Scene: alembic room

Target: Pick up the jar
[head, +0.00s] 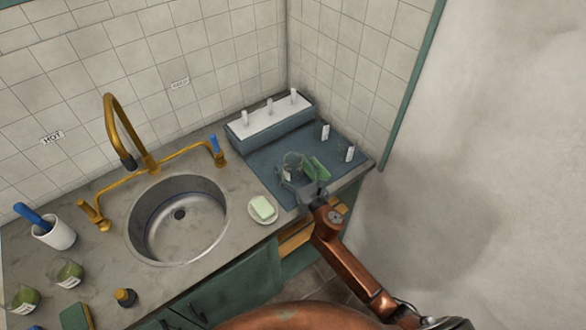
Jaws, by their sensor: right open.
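A clear glass jar (293,163) stands on the blue mat at the right end of the counter. My right gripper (300,183) is open just in front of it, with the arm reaching in from the lower right. The gripper overlaps the jar's lower part, so I cannot tell whether they touch. A green piece (319,167) is right beside the jar, partly behind the gripper. Two other glass jars with green contents, one (67,273) and another (23,298), stand at the lower left of the counter. My left gripper is not in view.
The blue mat (262,166) carries a white-topped rack (270,117) and small labelled vials (349,154). Left of it are a soap dish with green soap (262,207), a round sink (180,215) and a brass tap (127,130). A white cup (56,234) stands far left.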

